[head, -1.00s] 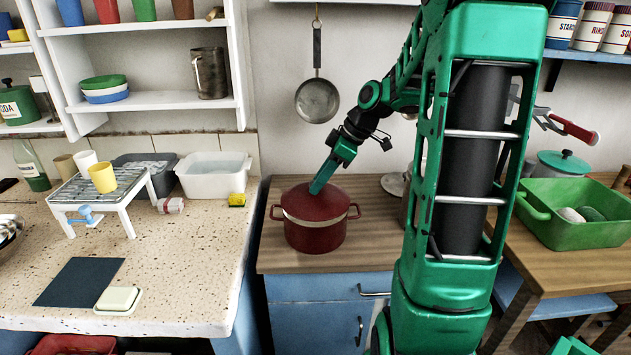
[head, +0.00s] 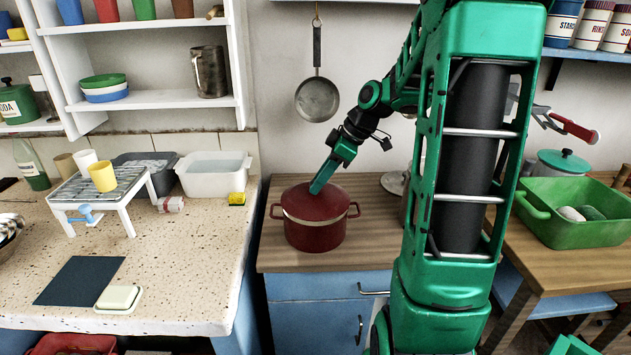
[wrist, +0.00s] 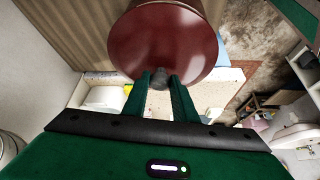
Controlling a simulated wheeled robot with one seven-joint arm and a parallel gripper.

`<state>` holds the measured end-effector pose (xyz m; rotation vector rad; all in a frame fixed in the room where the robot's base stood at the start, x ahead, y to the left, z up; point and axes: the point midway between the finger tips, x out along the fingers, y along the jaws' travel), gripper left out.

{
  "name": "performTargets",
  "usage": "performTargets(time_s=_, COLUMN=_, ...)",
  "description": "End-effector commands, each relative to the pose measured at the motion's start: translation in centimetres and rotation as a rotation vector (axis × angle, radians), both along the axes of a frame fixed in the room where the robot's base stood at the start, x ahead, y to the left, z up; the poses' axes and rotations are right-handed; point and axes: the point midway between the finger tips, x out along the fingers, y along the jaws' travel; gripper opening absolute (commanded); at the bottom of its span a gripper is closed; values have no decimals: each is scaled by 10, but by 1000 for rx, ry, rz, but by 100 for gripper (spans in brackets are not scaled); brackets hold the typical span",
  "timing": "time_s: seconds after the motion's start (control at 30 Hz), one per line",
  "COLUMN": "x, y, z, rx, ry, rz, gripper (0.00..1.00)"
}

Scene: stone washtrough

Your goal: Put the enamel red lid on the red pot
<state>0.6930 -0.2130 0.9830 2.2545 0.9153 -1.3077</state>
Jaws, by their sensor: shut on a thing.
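The red enamel lid (head: 316,201) lies on top of the red pot (head: 315,236), covering its mouth in the head view. The pot stands on the wooden counter and shows its two side handles. My gripper (head: 318,188) reaches down to the lid's top from above. In the wrist view my gripper's fingers (wrist: 160,82) are shut on the dark knob of the red lid (wrist: 165,40). The lid looks about level and centred on the pot; whether it is fully seated I cannot tell. The lid hides the inside of the pot.
A metal lid (head: 394,183) and a pot partly hidden by my arm stand to the right. A frying pan (head: 317,99) hangs on the wall behind. A green basin (head: 570,225) sits further right. The wooden counter (head: 285,259) is bare in front of the red pot.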

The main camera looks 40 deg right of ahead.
Motion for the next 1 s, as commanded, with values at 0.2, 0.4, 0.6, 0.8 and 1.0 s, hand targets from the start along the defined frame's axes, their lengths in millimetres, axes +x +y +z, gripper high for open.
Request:
performTargets(time_s=0.2, x=0, y=0, z=-5, rx=1, ry=0, rz=0, gripper=0)
performTargets(time_s=0.4, x=0, y=0, z=-10, rx=1, ry=0, rz=0, gripper=0)
performTargets(time_s=0.6, x=0, y=0, z=-11, rx=0, ry=0, rz=0, gripper=0)
performTargets(time_s=0.8, x=0, y=0, z=-11, rx=0, ry=0, rz=0, gripper=0)
performTargets(time_s=1.0, x=0, y=0, z=-10, rx=-1, ry=-1, rz=0, gripper=0)
